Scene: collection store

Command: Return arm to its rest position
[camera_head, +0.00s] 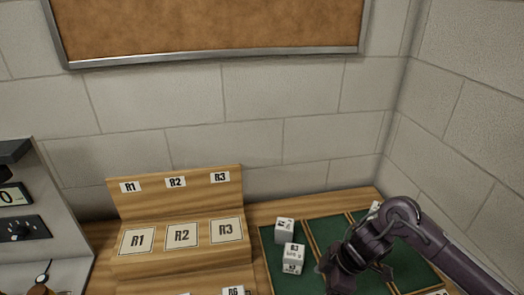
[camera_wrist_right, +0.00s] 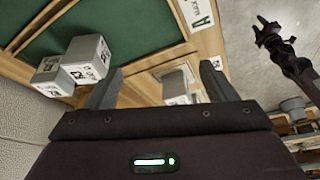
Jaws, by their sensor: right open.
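My right arm comes in from the right in the head view, with its right gripper (camera_head: 338,278) low over the green-lined tray (camera_head: 318,232). In the right wrist view the two fingers of the right gripper (camera_wrist_right: 160,72) are apart. A pale labelled block (camera_wrist_right: 177,86) shows between them in the picture, apart from both fingers. Two white labelled cubes, one behind (camera_head: 284,230) and one in front (camera_head: 293,258), sit close together in the tray, left of the gripper. A dark arm, apparently my left, shows with its gripper (camera_wrist_right: 264,30) at the upper right of the wrist view; its jaws are too small to judge.
A stepped wooden rack (camera_head: 180,258) with labels R1, R2 and R3 stands left of the tray. A grey device (camera_head: 30,205) with a display and a knob is at the far left. Block walls close in behind and at right, with a cork board (camera_head: 210,25) above.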

